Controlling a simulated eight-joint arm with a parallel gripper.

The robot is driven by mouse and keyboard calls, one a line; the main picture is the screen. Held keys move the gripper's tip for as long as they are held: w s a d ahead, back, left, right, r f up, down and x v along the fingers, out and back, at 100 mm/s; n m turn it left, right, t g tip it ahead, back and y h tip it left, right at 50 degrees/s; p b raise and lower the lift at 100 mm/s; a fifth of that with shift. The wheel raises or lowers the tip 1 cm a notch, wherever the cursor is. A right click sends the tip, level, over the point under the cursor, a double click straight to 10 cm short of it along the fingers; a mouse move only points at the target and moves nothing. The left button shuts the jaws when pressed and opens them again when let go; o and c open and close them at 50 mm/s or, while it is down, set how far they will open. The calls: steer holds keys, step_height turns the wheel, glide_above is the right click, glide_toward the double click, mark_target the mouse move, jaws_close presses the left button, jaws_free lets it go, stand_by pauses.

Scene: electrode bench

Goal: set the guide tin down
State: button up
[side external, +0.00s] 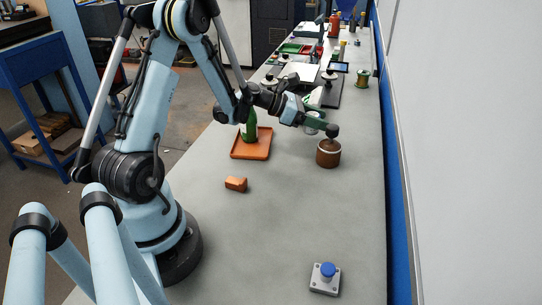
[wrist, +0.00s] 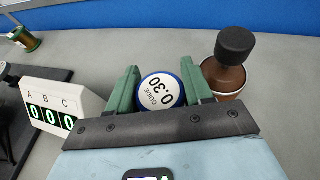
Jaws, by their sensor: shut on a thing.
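The guide tin (wrist: 160,92) is a round tin with a white top reading "GUIDE 0.30" and a blue rim. In the wrist view it sits between the two green fingers of my gripper (wrist: 161,88), which is shut on it. In the side view my gripper (side external: 320,124) is over the bench, just behind the brown jar. The tin is small and partly hidden there. I cannot tell whether its base touches the bench.
A brown jar with a black knob (side external: 328,155) stands close beside my gripper; it also shows in the wrist view (wrist: 225,75). A counter box (wrist: 60,103) and wire spool (wrist: 24,38) are left. An orange tray (side external: 241,154), brick (side external: 236,184) and blue button (side external: 327,270) leave clear bench between.

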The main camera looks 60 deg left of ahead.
mark_target(316, 132)
steer(key=shift+f, duration=2.25)
steer(key=shift+f, duration=0.15)
steer(key=o, duration=0.8)
steer(key=shift+o, duration=0.2)
